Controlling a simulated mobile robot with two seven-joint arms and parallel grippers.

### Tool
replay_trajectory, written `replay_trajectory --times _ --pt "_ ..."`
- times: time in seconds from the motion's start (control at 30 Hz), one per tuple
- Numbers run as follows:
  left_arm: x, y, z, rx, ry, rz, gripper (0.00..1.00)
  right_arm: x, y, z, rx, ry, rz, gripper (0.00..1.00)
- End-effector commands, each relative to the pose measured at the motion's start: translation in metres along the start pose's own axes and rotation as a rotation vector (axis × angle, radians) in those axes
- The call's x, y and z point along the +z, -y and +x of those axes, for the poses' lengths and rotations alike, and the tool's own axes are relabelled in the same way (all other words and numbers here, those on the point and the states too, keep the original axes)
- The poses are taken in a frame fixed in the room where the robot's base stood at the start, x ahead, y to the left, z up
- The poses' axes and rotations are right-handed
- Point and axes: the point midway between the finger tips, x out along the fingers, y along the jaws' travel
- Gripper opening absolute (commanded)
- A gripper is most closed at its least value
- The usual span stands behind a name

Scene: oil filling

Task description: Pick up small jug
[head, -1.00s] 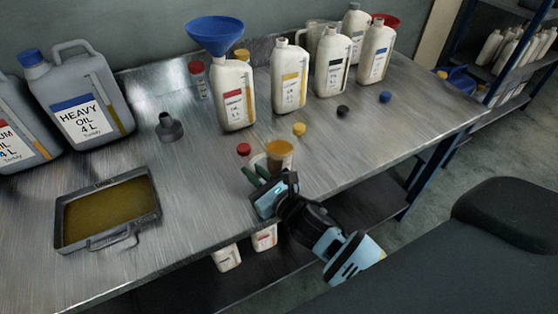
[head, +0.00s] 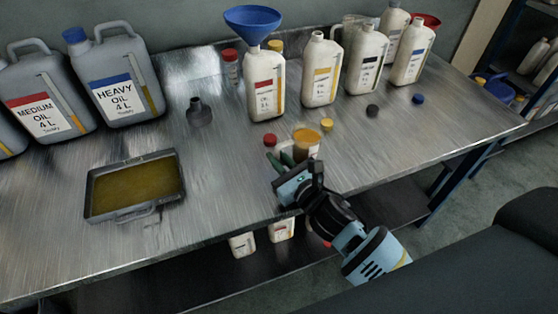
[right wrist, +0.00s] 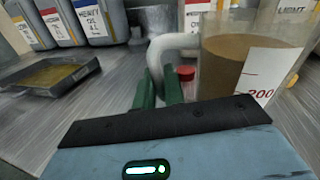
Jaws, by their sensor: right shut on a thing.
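The small jug (head: 307,144) holds brown-gold oil and stands near the front edge of the metal bench. In the right wrist view the clear jug (right wrist: 235,60) shows a white label with red marks and a pale handle (right wrist: 165,45). My right gripper (head: 290,168) is at the jug's left front side, its green fingers (right wrist: 157,88) shut on the handle. The jug looks upright. Its base is hidden, so I cannot tell whether it touches the bench. My left gripper is not in view.
A red cap (head: 270,140) and a yellow cap (head: 326,125) lie close to the jug. Several white bottles, one with a blue funnel (head: 252,22), stand behind. An oil-filled tray (head: 150,214) and large grey cans (head: 120,75) are left.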

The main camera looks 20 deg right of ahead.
Motion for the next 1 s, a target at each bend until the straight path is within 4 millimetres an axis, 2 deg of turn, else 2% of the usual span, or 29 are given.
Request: replay_trajectory --times 0.27,1.0 --pt "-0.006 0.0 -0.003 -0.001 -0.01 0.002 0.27 0.021 0.003 0.0 0.0 0.004 -0.001 0.0" --pt "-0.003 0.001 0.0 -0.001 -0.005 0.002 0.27 0.026 -0.021 -0.068 0.001 0.0 0.0 0.0"
